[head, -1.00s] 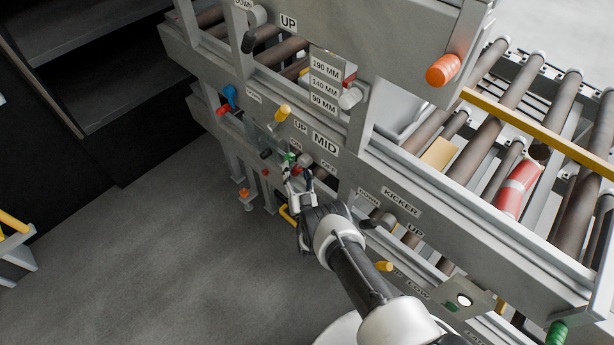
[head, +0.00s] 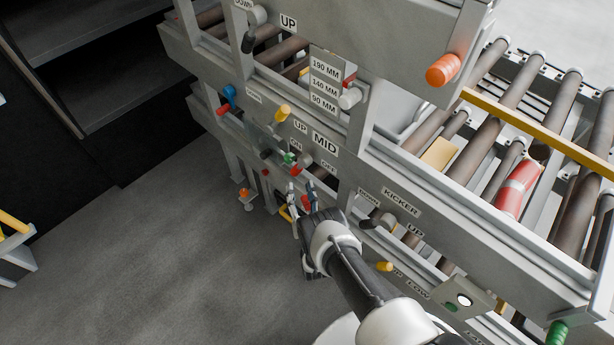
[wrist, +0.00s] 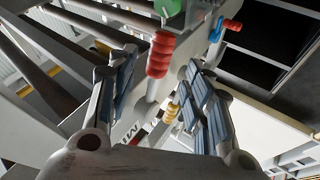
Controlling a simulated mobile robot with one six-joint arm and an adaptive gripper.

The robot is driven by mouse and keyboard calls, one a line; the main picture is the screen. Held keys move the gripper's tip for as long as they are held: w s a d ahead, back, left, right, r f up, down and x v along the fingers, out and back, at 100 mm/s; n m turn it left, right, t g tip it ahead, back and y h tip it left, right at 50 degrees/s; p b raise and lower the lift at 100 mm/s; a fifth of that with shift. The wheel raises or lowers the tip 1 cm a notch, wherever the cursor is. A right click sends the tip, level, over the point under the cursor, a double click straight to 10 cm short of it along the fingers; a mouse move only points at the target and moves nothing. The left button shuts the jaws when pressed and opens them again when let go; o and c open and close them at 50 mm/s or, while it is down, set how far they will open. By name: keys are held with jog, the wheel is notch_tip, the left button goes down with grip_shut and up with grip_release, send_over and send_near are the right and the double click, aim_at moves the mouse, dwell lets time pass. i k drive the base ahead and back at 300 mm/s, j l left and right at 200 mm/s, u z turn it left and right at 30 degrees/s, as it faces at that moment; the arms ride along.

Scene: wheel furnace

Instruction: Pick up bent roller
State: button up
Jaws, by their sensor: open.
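My gripper (head: 301,190) is open beside the lower left part of the machine, below the MID label (head: 325,139). In the wrist view my gripper (wrist: 160,66) has both fingers apart, with a red ribbed handle (wrist: 161,54) showing between them; I cannot tell whether it touches. I cannot make out for certain which roller is bent. A red roller with a pale band (head: 517,188) lies among the brown rollers (head: 483,137) on the conveyor at the right, far from my gripper.
The machine's grey side rail (head: 450,215) carries levers and knobs, including a green knob (head: 289,158), a yellow handle (head: 283,112) and a blue handle (head: 230,93). A yellow bar (head: 540,130) crosses the conveyor. Grey floor (head: 190,240) is clear at the left.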

aim_at(510, 194)
jog(key=k+l, duration=0.2)
jog(key=k, duration=0.3)
jog(key=k+l, duration=0.2)
jog(key=k, duration=0.25)
